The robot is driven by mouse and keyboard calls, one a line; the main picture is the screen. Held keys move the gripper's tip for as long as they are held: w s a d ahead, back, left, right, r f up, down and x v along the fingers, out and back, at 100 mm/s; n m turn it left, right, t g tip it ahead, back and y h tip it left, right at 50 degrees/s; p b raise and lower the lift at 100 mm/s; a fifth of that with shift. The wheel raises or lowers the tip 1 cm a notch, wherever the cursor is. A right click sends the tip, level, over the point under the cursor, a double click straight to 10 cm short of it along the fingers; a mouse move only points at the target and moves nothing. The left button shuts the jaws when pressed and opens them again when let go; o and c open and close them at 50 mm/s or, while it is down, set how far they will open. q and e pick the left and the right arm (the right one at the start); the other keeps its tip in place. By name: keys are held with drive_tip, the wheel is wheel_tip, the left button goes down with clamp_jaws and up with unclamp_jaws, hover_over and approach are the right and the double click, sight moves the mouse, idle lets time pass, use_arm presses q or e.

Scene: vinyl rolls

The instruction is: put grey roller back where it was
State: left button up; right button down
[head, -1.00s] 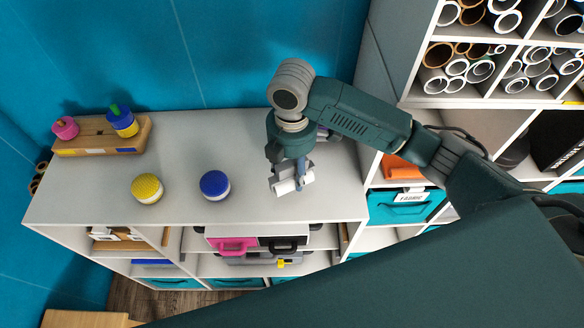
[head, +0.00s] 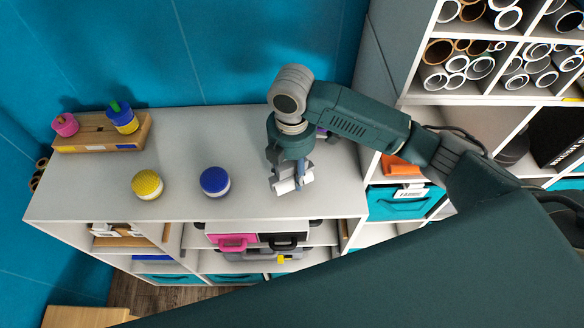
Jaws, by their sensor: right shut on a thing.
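My right gripper (head: 291,178) points down above the right part of the white cabinet top. It is shut on a small pale grey-white cylinder (head: 284,187), which looks like the grey roller; the jaws and wrist hide part of it. I cannot tell whether it touches the top. At the far left of the top, a wooden block (head: 92,135) bears a pink roller (head: 65,124) and a blue roller (head: 122,119) with a green knob. My left gripper is not in view.
A yellow-topped roller (head: 147,184) and a blue-topped roller (head: 215,182) stand on the cabinet top (head: 255,140) between the block and my gripper. A small dark-purple thing sits partly hidden behind my wrist. Shelves with vinyl rolls (head: 470,65) rise at right.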

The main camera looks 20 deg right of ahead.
drive_tip(key=shift+f, duration=0.15)
idle(0.3)
drive_tip(key=shift+f, duration=0.55)
drive_tip(key=shift+p, duration=0.35)
drive_tip(key=shift+f, duration=0.1)
drive_tip(key=c, duration=0.9)
unclamp_jaws()
drive_tip(key=shift+o, duration=0.4)
